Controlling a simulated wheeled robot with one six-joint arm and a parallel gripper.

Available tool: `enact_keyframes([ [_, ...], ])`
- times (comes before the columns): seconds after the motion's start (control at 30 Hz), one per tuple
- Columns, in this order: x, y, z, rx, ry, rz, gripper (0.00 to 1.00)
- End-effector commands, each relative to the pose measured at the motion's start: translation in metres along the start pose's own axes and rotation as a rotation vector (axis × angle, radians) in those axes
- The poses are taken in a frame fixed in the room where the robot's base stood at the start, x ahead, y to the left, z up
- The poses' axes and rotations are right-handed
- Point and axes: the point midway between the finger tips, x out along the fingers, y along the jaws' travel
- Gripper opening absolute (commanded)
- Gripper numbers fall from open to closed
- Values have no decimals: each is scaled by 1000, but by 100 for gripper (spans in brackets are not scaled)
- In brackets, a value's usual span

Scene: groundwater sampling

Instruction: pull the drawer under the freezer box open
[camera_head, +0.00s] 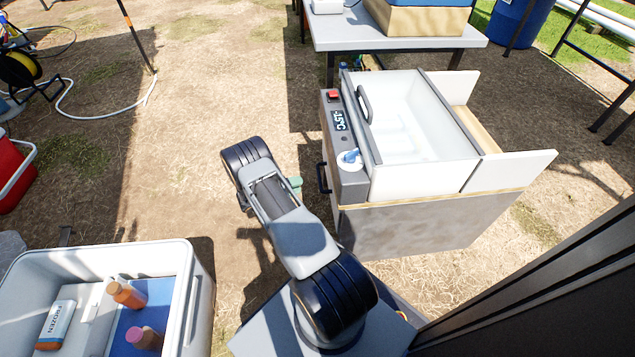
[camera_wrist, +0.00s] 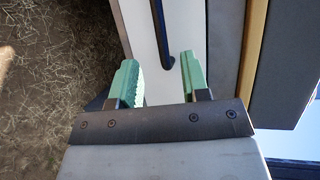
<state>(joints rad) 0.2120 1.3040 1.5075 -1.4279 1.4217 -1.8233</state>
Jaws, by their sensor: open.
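The freezer box (camera_head: 420,185) stands right of centre, with a clear-topped lid and a display panel reading about -15°C. A black handle (camera_head: 322,178) sticks out low on its left side, under the panel. In the wrist view a white drawer front (camera_wrist: 144,30) carries this dark bar handle (camera_wrist: 160,35). My gripper (camera_wrist: 160,80) has two green fingers standing apart, with nothing held. The handle's lower end shows between the fingers, beyond them; contact cannot be told. In the head view one green fingertip (camera_head: 295,184) shows just left of the handle; the rest is hidden by my arm.
A white cooler (camera_head: 200,310) with bottles and a FROZEN pack stands at lower left. A red cooler (camera_head: 14,175) is at the left edge. A table (camera_head: 400,40) stands behind the freezer.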

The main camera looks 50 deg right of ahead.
Motion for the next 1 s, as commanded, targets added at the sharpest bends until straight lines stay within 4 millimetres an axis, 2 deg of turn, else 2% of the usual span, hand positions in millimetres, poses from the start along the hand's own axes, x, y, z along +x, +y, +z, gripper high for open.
enact_keyframes([
  [0.03,12,3,-1,1,5,0,42],
  [0.2,44,3,-2,1,4,1,42],
  [0.5,83,2,-1,2,3,1,42],
  [0.7,92,1,-1,2,1,2,42],
  [1.0,94,0,0,2,1,2,42],
])
